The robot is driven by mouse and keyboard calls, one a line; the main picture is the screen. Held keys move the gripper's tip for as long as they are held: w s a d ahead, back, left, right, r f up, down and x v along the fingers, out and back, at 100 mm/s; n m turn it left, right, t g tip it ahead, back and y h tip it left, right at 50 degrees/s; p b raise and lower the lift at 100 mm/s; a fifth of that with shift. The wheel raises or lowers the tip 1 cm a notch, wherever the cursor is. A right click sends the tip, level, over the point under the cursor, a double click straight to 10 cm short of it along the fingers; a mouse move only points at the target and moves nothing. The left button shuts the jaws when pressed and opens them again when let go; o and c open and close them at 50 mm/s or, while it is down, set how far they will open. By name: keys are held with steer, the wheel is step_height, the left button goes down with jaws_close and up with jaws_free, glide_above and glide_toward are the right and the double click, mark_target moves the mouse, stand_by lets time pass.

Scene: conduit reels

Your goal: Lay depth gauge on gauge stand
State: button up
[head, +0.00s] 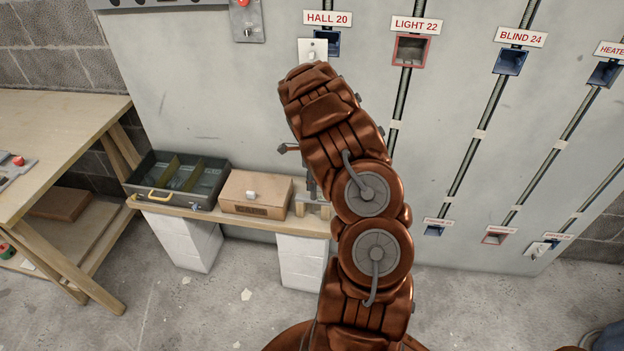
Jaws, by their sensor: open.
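My gripper (309,182) shows only in part, as dark pieces beside my brown arm at the middle of the head view. It is open, and my own arm hides most of it. Below it, on the low plank shelf, is a pale wooden block-like piece (301,207), partly covered by the arm. It may be the gauge stand; I cannot tell for sure. I cannot make out the depth gauge. A small white item (251,194) lies on top of the cardboard box (268,208), left of the gripper.
A dark metal toolbox (150,183) with dividers stands at the shelf's left end. The plank shelf (235,221) rests on white blocks. A wooden workbench (60,125) is at left. A grey wall panel (240,100) with labelled conduits stands close behind. The concrete floor in front is mostly clear.

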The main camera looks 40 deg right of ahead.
step_height(320, 180, up, 12)
stand_by(0.6)
steer(key=shift+a, duration=0.1)
steer(key=s+a+r+n, duration=0.4)
steer(key=a, duration=0.4)
steer(key=s+a+r+n+g, duration=0.1)
steer(key=s+a+r+n, duration=0.2)
steer(key=a+r+n, duration=0.3)
steer(key=s+a+r+n, duration=0.3)
steer(key=s+a, duration=0.1)
steer(key=a, duration=0.5)
steer(key=s+a+n, duration=0.7)
steer(key=s+n, duration=0.1)
steer(key=s, duration=0.1)
steer(key=s+a+n+g+p, duration=0.1)
steer(key=s+a+n, duration=0.6)
steer(key=s, duration=0.3)
steer(key=shift+s+r+n, duration=0.2)
steer(key=shift+r+n, duration=0.1)
steer(key=shift+n, duration=0.2)
